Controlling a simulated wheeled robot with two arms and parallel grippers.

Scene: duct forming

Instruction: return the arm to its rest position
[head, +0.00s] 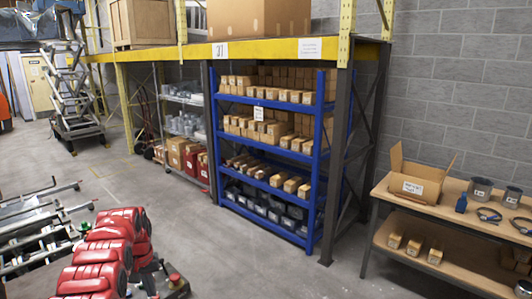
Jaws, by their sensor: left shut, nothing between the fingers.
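My red left arm comes in at the lower left, folded low over the grey floor. Its left gripper (152,277) appears as a dark shape beside the red links, partly hidden by them and small. It is shut with nothing held, and clear of the shelves and table. My right arm and right gripper do not show.
A blue shelf rack (315,150) with cardboard boxes and dark bins stands ahead under a yellow beam (260,50). A wooden worktable (455,205) with an open carton (415,187) is at right. Metal stands (35,225) are at left. The middle floor is clear.

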